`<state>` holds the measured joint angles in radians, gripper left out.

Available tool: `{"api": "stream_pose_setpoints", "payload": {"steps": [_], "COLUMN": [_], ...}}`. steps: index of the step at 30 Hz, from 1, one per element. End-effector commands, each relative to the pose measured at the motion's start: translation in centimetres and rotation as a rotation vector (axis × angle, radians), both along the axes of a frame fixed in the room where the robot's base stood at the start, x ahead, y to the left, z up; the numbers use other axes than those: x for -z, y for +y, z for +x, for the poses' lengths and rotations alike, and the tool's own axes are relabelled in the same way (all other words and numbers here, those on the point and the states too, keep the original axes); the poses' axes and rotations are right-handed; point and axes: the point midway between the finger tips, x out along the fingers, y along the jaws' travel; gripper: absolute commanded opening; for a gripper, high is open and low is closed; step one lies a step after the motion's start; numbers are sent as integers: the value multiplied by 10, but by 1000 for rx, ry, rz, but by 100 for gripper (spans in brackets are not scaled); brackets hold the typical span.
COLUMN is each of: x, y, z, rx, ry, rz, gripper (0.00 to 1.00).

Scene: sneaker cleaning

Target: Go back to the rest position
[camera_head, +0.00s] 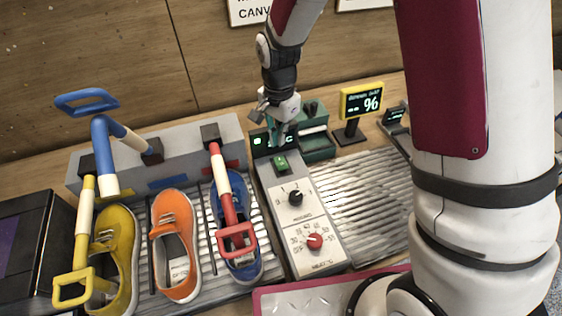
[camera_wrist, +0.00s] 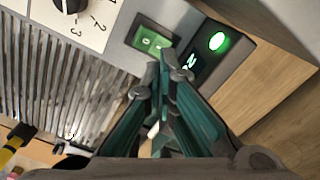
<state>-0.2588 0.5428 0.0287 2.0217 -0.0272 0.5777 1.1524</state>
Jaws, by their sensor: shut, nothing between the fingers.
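My gripper (camera_head: 278,141) hangs over the back of the grey control panel (camera_head: 270,186), pointing down. Its teal fingers are together and hold nothing; in the wrist view the fingertips (camera_wrist: 166,62) meet just in front of the green rocker switch (camera_wrist: 152,41). That switch (camera_head: 280,163) also shows in the head view, lit green. Beside it in the wrist view a round green light (camera_wrist: 217,41) glows on a dark display. I cannot tell whether the fingertips touch the panel.
The panel has a black knob (camera_head: 296,197) and a red knob (camera_head: 315,240). To its left stand yellow (camera_head: 118,255), orange (camera_head: 175,250) and blue (camera_head: 240,262) shoes, with coloured lever handles. A yellow-framed display (camera_head: 361,101) stands right of my gripper. The ribbed tray (camera_head: 365,195) is bare.

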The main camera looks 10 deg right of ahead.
Motion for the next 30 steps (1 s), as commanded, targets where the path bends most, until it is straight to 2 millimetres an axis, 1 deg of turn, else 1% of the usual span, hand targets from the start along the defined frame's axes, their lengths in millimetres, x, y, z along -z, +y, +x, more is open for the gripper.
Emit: {"api": "stream_pose_setpoints", "payload": {"steps": [3,17,20,23,25,26,30], "x": [-5,-5,-8,-22,-41,-52,-104], "y": [0,0,-1,-6,-12,-15,-34], "z": [0,0,0,-1,-3,-5,-19], "rx": [0,1,-2,-24,-54,-72,-172], "ry": [-1,0,-4,-19,-41,-52,-114], "rz": [1,0,0,4,7,8,9], "gripper": [0,0,0,0,0,0,0]}}
